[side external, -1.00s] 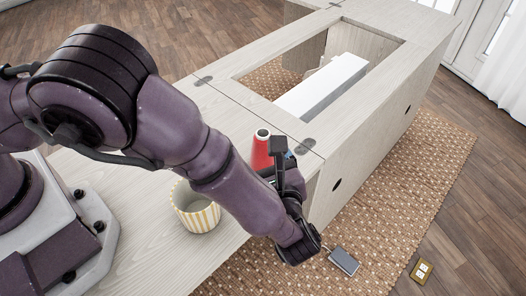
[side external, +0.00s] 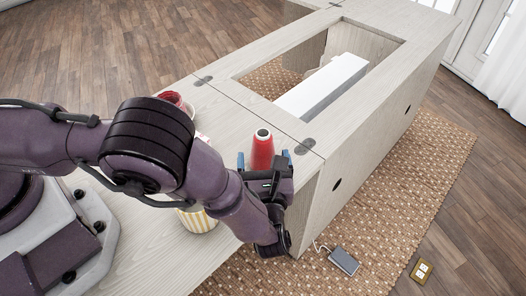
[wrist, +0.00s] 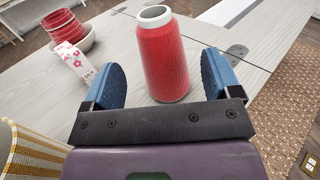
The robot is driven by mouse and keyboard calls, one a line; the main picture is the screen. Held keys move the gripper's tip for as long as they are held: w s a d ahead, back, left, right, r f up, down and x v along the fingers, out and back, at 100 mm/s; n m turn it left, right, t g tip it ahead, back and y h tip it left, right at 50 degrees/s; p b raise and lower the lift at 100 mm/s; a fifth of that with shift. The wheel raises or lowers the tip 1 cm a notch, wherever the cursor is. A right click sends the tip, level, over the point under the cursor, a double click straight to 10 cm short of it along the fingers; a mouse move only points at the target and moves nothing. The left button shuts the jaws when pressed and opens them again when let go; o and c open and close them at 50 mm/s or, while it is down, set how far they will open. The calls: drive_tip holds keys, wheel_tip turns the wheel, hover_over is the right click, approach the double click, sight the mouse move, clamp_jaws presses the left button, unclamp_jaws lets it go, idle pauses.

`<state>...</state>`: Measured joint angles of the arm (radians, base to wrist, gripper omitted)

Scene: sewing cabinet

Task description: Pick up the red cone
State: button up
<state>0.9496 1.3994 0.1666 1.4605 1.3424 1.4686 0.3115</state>
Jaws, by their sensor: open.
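The red cone (side external: 262,150) is a red thread spool with a pale top ring and a dark hole. It stands upright on the pale wood cabinet top near its right edge. In the wrist view the red cone (wrist: 165,58) shows ahead of my gripper, between the lines of its two blue fingers. My gripper (side external: 264,160) is open and empty, on the near side of the cone, and it hides the cone's base in the side view. In the wrist view my gripper (wrist: 164,85) has one finger on each side of the cone, with a gap on both sides.
A yellow-striped cup (side external: 198,219) stands left of my gripper, partly behind my arm. A red item in a bowl (wrist: 66,28) and a white flowered strip (wrist: 72,62) lie at the left. The cabinet opening (side external: 262,85) holds a white block (side external: 322,86).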

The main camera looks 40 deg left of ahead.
sight(264, 155)
drive_tip(key=x, duration=0.4)
drive_tip(key=shift+w, duration=0.15)
drive_tip(key=c, duration=1)
drive_tip(key=shift+r, duration=0.1)
